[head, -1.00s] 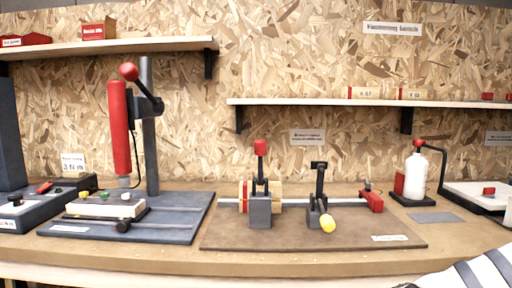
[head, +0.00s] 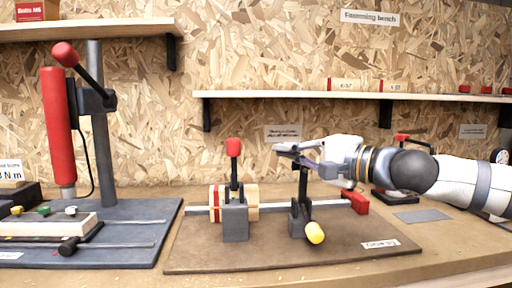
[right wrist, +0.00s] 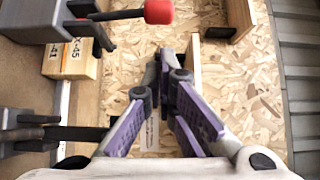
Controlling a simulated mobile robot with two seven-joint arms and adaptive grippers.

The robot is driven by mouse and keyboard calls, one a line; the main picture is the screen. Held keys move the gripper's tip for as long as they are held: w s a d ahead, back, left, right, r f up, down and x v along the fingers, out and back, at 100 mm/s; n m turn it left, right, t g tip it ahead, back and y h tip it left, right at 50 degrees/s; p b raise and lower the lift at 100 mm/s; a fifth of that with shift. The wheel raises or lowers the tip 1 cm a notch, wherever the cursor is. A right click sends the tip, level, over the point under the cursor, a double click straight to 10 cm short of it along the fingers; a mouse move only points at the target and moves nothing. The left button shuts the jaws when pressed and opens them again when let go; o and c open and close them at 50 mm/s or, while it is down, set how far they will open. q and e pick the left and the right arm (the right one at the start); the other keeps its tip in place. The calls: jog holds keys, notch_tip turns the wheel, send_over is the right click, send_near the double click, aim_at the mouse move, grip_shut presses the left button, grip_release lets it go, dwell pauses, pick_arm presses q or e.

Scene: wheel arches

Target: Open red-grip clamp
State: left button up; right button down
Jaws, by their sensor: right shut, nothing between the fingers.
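The red-grip clamp (head: 235,222) stands on the brown board with its lever upright and its red grip (head: 233,147) on top. A pale wooden piece with a red band (head: 215,203) sits behind its grey base. The red grip also shows at the top of the right wrist view (right wrist: 159,11). My right gripper (head: 276,149) reaches in from the right, shut and empty, its tips right of the red grip at about its height and apart from it in the picture. My left gripper is not in view.
A second clamp with a yellow grip (head: 314,233) stands below my right gripper, its black upright (head: 302,185) close under the fingers. A red-ended rail (head: 355,201) runs behind both clamps. A tall red tool on a stand (head: 58,125) is at left. A shelf (head: 300,95) hangs behind.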

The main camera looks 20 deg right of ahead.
aim_at(234, 166)
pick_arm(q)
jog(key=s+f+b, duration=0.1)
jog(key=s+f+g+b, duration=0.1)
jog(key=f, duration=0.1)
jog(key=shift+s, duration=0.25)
pick_arm(e)
jog(key=x, duration=1)
jog(key=shift+f, duration=0.15)
